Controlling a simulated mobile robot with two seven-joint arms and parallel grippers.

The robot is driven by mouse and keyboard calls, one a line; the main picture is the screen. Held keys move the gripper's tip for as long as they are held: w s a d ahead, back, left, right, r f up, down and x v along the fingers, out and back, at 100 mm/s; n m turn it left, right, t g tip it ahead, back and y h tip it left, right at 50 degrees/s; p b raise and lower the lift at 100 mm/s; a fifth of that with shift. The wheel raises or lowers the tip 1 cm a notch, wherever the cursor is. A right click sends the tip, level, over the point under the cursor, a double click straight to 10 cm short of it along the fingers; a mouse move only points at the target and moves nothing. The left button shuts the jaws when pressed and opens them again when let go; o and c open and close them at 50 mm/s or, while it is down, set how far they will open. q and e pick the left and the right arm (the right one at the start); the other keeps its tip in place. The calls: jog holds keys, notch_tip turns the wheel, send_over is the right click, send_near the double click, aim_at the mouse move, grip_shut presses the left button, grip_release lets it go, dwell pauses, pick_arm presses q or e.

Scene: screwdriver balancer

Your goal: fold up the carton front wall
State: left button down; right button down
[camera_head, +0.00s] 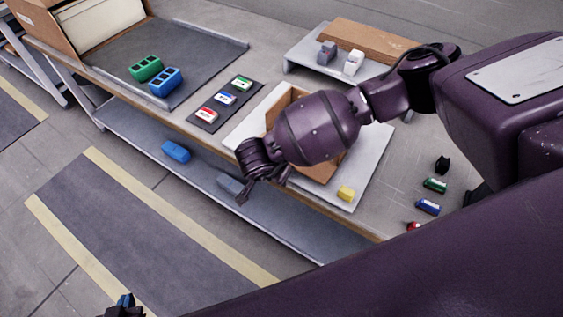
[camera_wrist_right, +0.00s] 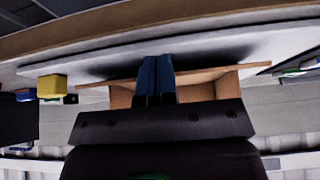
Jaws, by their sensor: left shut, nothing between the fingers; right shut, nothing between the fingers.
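The open brown carton (camera_head: 287,99) sits on a pale board on the table in the head view, largely covered by my right arm. In the right wrist view, upside down, the carton (camera_wrist_right: 195,92) shows behind my right gripper (camera_wrist_right: 156,60), whose blue fingers are shut together with nothing between them. They overlap the carton's middle; I cannot tell whether they touch it. The front wall's angle is hidden. My left gripper (camera_head: 125,301) shows at the bottom edge, shut and empty, away from the table.
A yellow block (camera_head: 346,193) sits on the pale board (camera_head: 372,165) beside the carton. A dark strip (camera_head: 211,117) with several coloured pieces lies to the left. Small coloured items lie at right.

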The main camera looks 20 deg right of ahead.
jog(key=shift+a, duration=0.1)
dwell(0.5)
jog(key=shift+s+a+f, duration=0.2)
jog(key=shift+w+d, duration=0.35)
jog(key=shift+d, duration=0.15)
dwell(0.8)
jog(key=shift+r, duration=0.15)
jog(key=shift+w+d+r+p, duration=0.15)
jog(key=shift+r+p, duration=0.4)
jog(key=shift+r, duration=0.25)
jog(key=shift+w+d+r+p, duration=0.15)
jog(key=shift+d+r+p, duration=0.1)
jog(key=shift+r, duration=0.2)
jog(key=shift+w+d+r+p, duration=0.15)
jog(key=shift+r+p, duration=0.05)
jog(key=shift+r, duration=0.25)
